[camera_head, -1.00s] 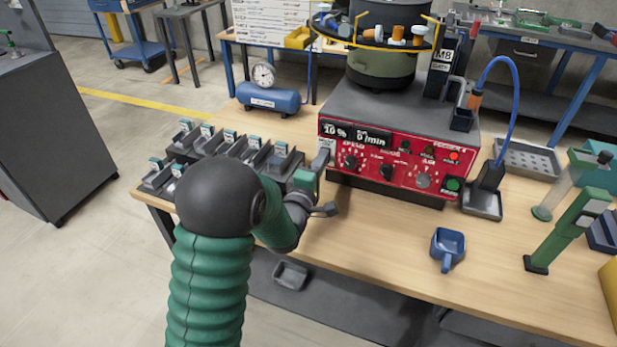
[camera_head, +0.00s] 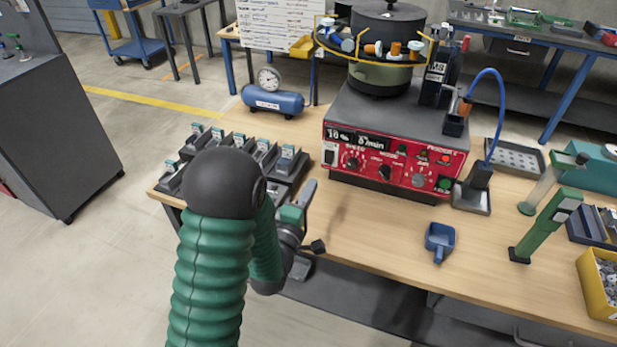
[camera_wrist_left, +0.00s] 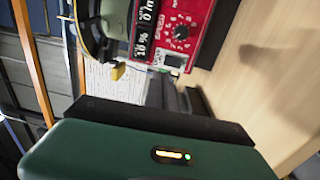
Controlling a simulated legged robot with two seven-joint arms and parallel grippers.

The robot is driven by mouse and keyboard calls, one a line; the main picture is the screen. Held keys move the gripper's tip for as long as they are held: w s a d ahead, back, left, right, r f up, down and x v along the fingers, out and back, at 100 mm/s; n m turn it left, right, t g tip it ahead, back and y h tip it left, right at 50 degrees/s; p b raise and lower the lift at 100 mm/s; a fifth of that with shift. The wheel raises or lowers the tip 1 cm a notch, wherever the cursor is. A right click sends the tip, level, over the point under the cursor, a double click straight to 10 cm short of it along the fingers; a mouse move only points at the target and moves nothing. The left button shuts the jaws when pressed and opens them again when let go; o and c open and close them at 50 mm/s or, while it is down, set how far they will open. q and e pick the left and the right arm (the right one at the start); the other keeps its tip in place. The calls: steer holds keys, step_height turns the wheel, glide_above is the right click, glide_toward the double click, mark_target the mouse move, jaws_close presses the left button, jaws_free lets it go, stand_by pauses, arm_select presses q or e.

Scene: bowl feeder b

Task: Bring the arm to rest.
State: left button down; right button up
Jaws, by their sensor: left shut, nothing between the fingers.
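My left arm (camera_head: 215,265) comes in from the bottom left, with a green ribbed sleeve and a dark round joint. My left gripper (camera_head: 296,215) is shut and empty, over the table's front edge. It is left of and in front of the red feeder control box (camera_head: 395,162), apart from it. The round joint hides part of the rack behind it. In the left wrist view, the gripper's green housing (camera_wrist_left: 150,155) fills the bottom, and the red panel (camera_wrist_left: 180,30) shows sideways at the top. My right gripper is not in view.
A rack of small dark holders (camera_head: 245,150) stands left on the wooden table (camera_head: 370,225). A blue scoop (camera_head: 440,240), a green stand (camera_head: 545,225) and a yellow bin (camera_head: 600,285) are to the right. The bowl feeder (camera_head: 385,50) sits on the control box. The front middle is clear.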

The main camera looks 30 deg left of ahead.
arm_select(q)
steer(key=shift+s+d+p, duration=0.1)
steer(key=shift+s+p, duration=0.4)
steer(key=shift+s, duration=0.05)
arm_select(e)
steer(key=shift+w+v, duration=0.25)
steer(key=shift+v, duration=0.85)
arm_select(q)
steer(key=shift+r, duration=0.1)
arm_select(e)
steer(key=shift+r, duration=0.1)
